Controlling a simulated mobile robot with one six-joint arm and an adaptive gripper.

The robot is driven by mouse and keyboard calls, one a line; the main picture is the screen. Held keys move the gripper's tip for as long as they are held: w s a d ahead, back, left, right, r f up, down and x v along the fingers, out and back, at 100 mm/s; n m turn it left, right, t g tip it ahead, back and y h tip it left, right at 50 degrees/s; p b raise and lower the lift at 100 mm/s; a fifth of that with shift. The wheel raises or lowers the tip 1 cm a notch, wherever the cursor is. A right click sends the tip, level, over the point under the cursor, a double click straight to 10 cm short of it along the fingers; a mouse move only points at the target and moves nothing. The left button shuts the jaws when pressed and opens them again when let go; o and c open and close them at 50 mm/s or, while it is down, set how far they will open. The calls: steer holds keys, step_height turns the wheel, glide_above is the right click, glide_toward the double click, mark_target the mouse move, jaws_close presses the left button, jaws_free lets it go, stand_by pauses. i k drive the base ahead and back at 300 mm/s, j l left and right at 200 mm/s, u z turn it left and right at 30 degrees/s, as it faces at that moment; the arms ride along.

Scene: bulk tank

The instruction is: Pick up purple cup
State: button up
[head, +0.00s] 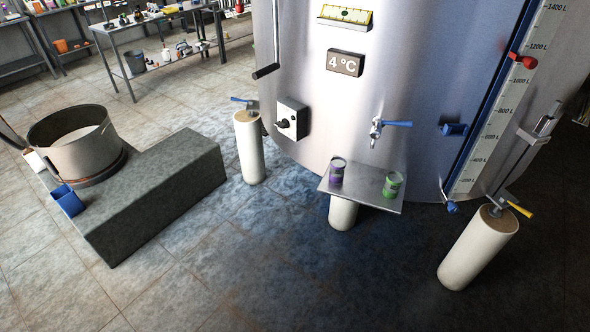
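The purple cup (336,173) stands upright on a small metal shelf (362,198) at the front of the steel tank, below and left of a tap with a blue handle. Its top part looks grey and its lower part purple. A green cup (392,185) stands to its right on the same shelf, apart from it. My gripper is not in the head view.
The steel tank (300,70) stands on pale round legs (249,150). The tap (378,130) juts out above the shelf. A dark stone block (160,190) with a large pot (78,150) and a blue container (68,200) is at left. Floor in front is clear.

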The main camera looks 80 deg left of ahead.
mark_target(337, 164)
steer(key=k+l+u, duration=0.1)
steer(key=u, duration=2.2)
steer(key=i+j+z, duration=0.35)
steer(key=i+j, duration=0.15)
steer(key=i+j+z, duration=0.15)
steer(key=j, duration=0.25)
steer(key=i+j+z, duration=0.35)
steer(key=j, duration=0.4)
steer(key=i+j+z, duration=0.15)
steer(key=j, duration=0.25)
steer(key=i, duration=0.05)
